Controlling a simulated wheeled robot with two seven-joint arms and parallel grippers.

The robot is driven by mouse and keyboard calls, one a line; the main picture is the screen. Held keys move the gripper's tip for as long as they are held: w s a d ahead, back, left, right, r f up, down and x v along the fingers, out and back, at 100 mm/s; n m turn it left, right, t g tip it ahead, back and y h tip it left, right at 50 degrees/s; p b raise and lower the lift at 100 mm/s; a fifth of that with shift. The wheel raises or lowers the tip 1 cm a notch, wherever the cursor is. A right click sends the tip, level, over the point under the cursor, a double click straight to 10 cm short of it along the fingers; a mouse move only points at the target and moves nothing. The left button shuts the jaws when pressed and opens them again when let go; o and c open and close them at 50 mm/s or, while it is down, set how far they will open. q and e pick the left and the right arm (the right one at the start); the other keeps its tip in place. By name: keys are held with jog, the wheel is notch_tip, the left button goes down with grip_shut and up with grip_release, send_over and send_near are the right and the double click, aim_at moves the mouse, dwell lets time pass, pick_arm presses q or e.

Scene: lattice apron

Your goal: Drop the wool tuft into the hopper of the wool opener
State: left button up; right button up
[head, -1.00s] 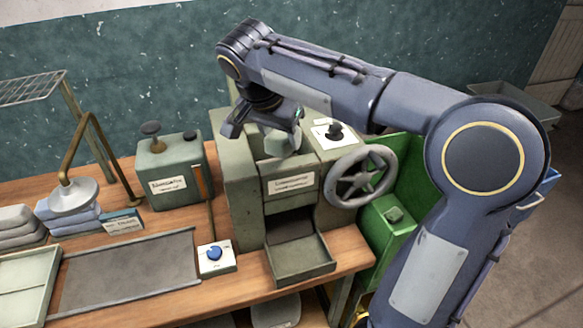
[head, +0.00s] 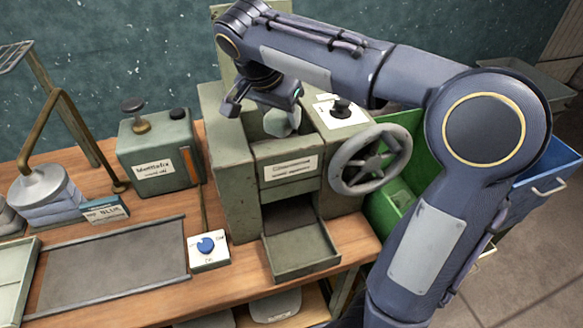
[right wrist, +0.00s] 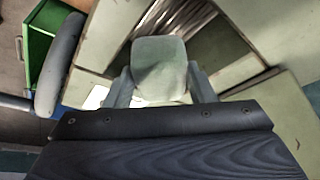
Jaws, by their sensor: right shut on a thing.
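The wool tuft, a pale grey-green lump (head: 281,122), hangs between the fingers of my right gripper (head: 266,110). In the right wrist view the tuft (right wrist: 160,66) sits between the two fingers, which are shut on it. The wool opener (head: 235,165) is a worn green machine on the bench. The gripper is over the top of it. In the right wrist view the hopper's pale sloping walls (right wrist: 104,35) surround a dark slatted opening (right wrist: 195,38), partly hidden behind the tuft. My left gripper is not in view.
A grey handwheel (head: 370,160) and a white panel with a dark knob (head: 341,112) are at the machine's right. An open tray (head: 300,252) juts from its front. A blue-knob switch (head: 208,249), a green box (head: 158,155) and a flat grey bed (head: 110,268) lie left.

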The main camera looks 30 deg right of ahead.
jog(key=shift+f, duration=0.3)
jog(key=o, duration=1)
jog(key=v, duration=0.8)
jog(key=shift+f, duration=0.1)
